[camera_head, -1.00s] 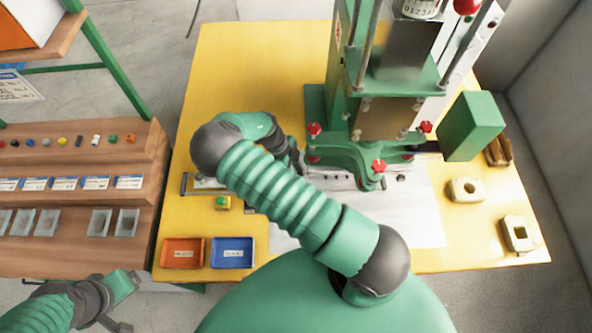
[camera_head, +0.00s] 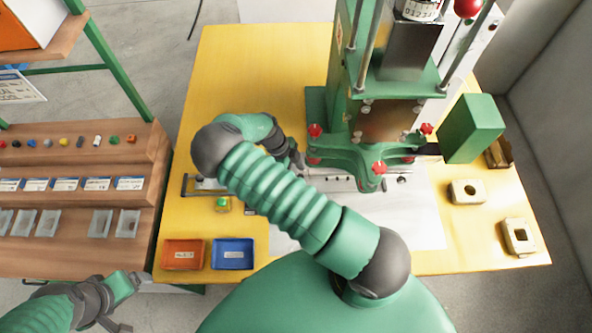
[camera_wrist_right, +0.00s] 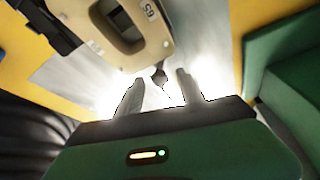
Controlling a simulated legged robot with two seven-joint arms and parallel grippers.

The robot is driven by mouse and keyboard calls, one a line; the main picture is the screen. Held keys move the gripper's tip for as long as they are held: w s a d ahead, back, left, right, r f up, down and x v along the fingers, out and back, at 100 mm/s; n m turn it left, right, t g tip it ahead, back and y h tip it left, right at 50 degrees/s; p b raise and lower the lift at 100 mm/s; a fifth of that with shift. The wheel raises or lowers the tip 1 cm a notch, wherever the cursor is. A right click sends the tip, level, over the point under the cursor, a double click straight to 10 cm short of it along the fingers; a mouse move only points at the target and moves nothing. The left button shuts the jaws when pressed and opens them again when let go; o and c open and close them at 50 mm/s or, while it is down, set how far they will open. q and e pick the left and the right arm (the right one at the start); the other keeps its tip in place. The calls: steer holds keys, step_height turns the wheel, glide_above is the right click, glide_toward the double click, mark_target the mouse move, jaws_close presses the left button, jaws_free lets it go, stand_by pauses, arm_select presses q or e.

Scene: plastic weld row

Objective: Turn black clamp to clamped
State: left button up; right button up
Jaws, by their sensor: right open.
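In the right wrist view a small dark piece (camera_wrist_right: 158,76), which may be the black clamp, lies between and just beyond my fingertips. I cannot tell its turn position. A beige block with a hole and a printed label (camera_wrist_right: 130,30) is close beside it. My right gripper (camera_wrist_right: 160,88) is open, its two fingers apart with nothing clearly held. In the head view my right gripper (camera_head: 297,160) is at the left side of the green press (camera_head: 350,150), and my own arm hides much of that area. My left gripper (camera_head: 122,303) is at the lower left, away from the table; its opening is unclear.
The yellow table (camera_head: 225,80) carries a red tray (camera_head: 183,254), a blue tray (camera_head: 233,254) and a green button (camera_head: 222,202). Beige blocks (camera_head: 467,191) stand at the right beside a green box (camera_head: 470,127). A wooden shelf (camera_head: 80,205) is at the left.

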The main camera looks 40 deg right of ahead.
steer(key=b+v, duration=0.1)
steer(key=v, duration=1.5)
steer(key=shift+w+r, duration=0.15)
steer(key=shift+r, duration=0.25)
